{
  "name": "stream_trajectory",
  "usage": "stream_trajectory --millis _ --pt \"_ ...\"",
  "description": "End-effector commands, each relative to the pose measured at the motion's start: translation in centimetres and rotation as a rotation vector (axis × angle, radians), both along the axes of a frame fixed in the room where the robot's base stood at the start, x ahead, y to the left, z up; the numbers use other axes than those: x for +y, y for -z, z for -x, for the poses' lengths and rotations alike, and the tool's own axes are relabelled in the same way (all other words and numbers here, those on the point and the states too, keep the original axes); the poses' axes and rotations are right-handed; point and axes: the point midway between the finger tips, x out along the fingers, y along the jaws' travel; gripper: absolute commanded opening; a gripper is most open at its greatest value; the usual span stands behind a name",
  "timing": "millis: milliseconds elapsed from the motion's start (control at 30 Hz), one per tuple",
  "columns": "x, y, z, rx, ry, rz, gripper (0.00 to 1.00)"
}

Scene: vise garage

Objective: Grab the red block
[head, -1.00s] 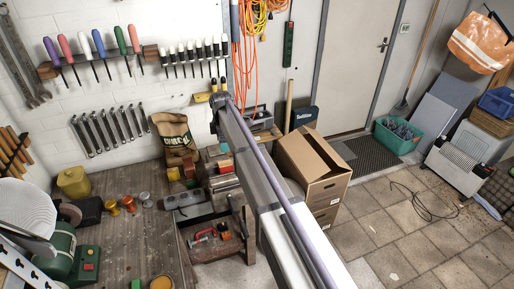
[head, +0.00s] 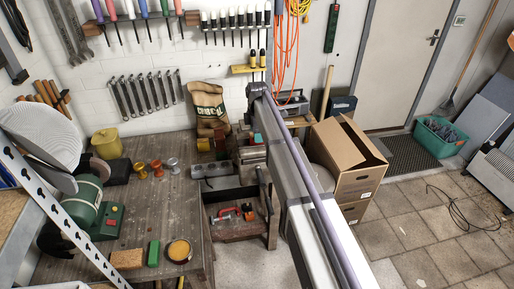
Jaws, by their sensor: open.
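My arm crosses the view from the lower right up to a dark joint near the back wall. My gripper cannot be made out; the far end of the arm is hidden or too small to tell.
A green block (head: 154,253), a round yellow tin (head: 179,251) and a green grinder (head: 85,200) are on the workbench (head: 165,213). An open cardboard box (head: 355,185) stands right of my arm.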

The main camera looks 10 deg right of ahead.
Motion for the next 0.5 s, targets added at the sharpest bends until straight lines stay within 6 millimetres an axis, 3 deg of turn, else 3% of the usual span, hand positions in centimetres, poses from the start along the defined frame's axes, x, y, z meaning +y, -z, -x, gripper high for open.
stream_trajectory --millis 33,67,300,500 --pt "0.0 2.01 -0.01 0.0 0.0 0.0 0.7" --pt "0.0 2.28 -0.01 0.0 0.0 0.0 0.7" --pt "0.0 1.95 -0.01 0.0 0.0 0.0 0.7" --pt "0.0 1.93 -0.01 0.0 0.0 0.0 0.52"
